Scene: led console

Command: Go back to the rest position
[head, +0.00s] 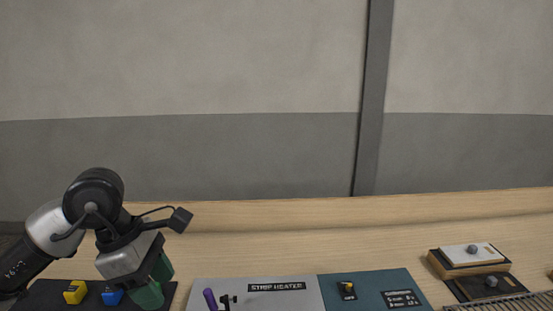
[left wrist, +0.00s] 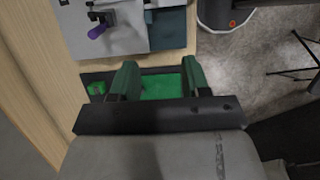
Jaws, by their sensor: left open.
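My left gripper (head: 150,288) hangs over the right part of a black panel (head: 42,292) at the lower left of the head view. Its green fingers are open, with nothing held between them. In the left wrist view the left gripper (left wrist: 160,76) has its fingers apart over a flat bright green patch (left wrist: 162,88) on the black panel. I cannot tell whether the fingers touch it. A yellow button (head: 75,291) and a blue button (head: 112,297) show left of the gripper. My right gripper is not in view.
A grey strip heater panel (head: 260,298) with a purple handle (head: 210,298) lies right of the gripper. A teal panel (head: 372,290) with a yellow-topped switch adjoins it. Stacked boxes (head: 470,255) stand at the right. The wooden table (head: 300,240) behind the panels is clear.

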